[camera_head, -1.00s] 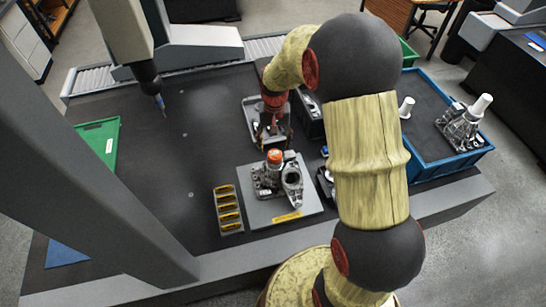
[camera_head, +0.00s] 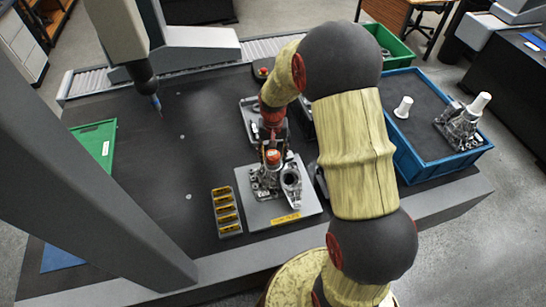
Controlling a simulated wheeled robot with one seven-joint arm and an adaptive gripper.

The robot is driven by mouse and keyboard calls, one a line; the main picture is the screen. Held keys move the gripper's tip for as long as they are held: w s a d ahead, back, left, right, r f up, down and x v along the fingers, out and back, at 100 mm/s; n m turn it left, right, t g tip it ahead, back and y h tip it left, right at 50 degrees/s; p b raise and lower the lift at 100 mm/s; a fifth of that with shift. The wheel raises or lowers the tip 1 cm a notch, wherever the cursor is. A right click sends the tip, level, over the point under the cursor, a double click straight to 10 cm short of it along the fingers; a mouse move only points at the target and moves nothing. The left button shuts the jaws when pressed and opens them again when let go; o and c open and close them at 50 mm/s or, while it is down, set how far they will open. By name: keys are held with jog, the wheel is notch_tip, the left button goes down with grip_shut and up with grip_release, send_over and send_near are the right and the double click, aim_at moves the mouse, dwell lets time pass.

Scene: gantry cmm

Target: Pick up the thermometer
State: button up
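I cannot make out a thermometer for certain in the head view; it may be hidden behind my arm or too small to tell. My gripper (camera_head: 272,148) points down just behind or above the orange-capped upright part (camera_head: 273,157) on the grey fixture plate (camera_head: 258,216). Its fingers are small and partly merge with the metal parts there, so I cannot tell whether they are open or touch anything. A metal casting (camera_head: 291,184) stands on the same plate. A grey tray (camera_head: 246,112) lies behind the gripper, partly hidden by my arm.
A rack of yellow-topped blocks (camera_head: 227,211) stands left of the plate. A blue crate (camera_head: 432,172) at right holds a white cup-like piece (camera_head: 403,107) and a metal part (camera_head: 459,127). The gantry probe (camera_head: 156,101) hangs at left.

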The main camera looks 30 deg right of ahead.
aim_at(274, 158)
jog(key=c, duration=1)
jog(key=shift+r, duration=0.15)
jog(key=shift+r, duration=0.3)
jog(key=r, duration=0.2)
jog(key=r+p, duration=0.1)
jog(key=shift+s+a+r, duration=0.1)
jog(key=shift+s+r, duration=0.1)
jog(key=shift+s, duration=0.1)
jog(key=s+a+r+p, duration=0.1)
jog(key=s+r, duration=0.3)
jog(key=s, duration=0.2)
jog(key=s+a+r+p, duration=0.1)
jog(key=s+r, duration=0.3)
jog(key=s, duration=0.3)
jog(key=shift+a+r, duration=0.3)
jog(key=shift+r, duration=0.1)
